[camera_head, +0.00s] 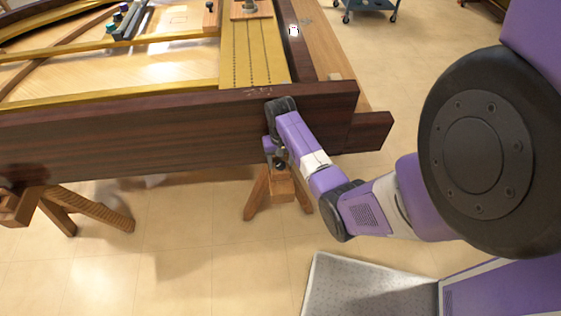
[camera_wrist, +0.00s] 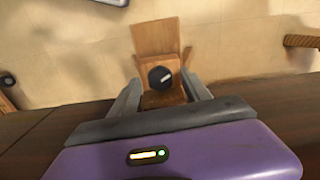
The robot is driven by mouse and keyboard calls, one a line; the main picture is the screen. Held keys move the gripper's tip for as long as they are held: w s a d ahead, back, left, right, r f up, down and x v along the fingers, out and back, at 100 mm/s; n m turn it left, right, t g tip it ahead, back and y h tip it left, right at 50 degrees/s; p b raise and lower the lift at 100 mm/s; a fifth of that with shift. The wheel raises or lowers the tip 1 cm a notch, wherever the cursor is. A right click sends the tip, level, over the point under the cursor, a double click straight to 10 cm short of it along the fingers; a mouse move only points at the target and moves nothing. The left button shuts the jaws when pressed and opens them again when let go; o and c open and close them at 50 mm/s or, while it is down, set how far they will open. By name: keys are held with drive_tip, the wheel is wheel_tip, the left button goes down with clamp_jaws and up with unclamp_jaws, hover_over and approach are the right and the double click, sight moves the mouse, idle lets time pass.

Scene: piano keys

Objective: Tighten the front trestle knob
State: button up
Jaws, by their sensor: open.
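The front trestle knob (camera_wrist: 160,77) is a round black knob with a pale line across its face, on a wooden trestle (camera_wrist: 155,38). In the wrist view it lies between my gripper's (camera_wrist: 160,84) two fingers, which are open with a gap on each side of it. I cannot tell how deep it sits between them. In the head view my gripper (camera_head: 278,160) points down in front of the dark wooden piano side, just over the trestle (camera_head: 283,190). A small dark part (camera_head: 280,165) near the fingers may be the knob, partly hidden there.
The dark piano rim (camera_head: 130,135) runs close behind my gripper and wrist. Another wooden trestle (camera_head: 85,207) stands at the left. A grey speckled mat (camera_head: 345,290) lies at the bottom right. Tiled floor (camera_head: 180,235) is clear between the trestles.

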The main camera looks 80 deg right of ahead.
sight(280, 164)
drive_tip(key=shift+f, duration=0.1)
clamp_jaws()
drive_tip(key=shift+a+r+m+p, duration=0.1)
drive_tip(key=shift+r+m+p, duration=0.1)
drive_tip(key=shift+m+p, duration=0.7)
drive_tip(key=shift+f+m+p, duration=0.2)
drive_tip(key=shift+m+p, duration=0.1)
drive_tip(key=shift+m, duration=1.1)
unclamp_jaws()
drive_tip(key=shift+r, duration=3.9)
